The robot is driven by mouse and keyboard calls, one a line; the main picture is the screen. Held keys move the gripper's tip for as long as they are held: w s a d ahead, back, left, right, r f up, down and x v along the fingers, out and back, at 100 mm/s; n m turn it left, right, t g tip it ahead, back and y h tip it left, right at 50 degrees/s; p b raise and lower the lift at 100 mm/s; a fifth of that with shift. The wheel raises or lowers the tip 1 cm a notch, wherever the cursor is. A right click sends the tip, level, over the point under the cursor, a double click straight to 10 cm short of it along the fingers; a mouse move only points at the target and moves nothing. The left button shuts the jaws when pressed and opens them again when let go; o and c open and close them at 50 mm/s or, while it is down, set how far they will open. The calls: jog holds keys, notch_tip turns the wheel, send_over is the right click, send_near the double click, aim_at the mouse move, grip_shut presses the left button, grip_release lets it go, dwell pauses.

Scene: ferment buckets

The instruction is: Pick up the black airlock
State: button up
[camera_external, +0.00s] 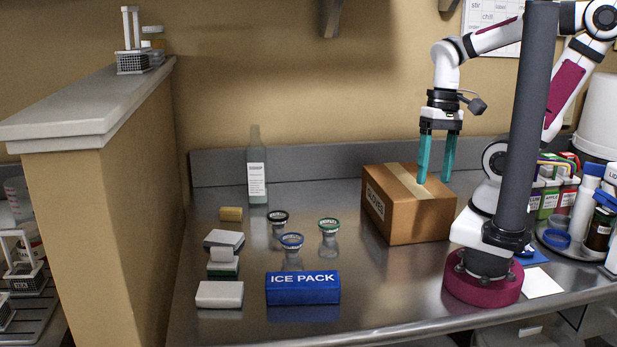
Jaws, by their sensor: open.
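The black airlock (278,217) has a black ring-shaped top and a clear lower body, and stands on the steel counter left of the middle. A similar one with a blue top (291,241) stands just in front of it, and one with a green top (329,224) stands to its right. My gripper (434,180) points down with its teal fingers apart and nothing between them. It is well to the right of the black airlock and higher up, and its fingertips overlap the cardboard box in this view. Whether they touch the box, I cannot tell.
The cardboard box (428,222) stands between the airlocks and my base. A blue ice pack (303,288) lies in front of the airlocks. White and green blocks (223,258) sit to the left, a bottle (257,181) behind. A half-wall (110,200) bounds the left side.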

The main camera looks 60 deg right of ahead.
jog(key=shift+o, duration=1.4)
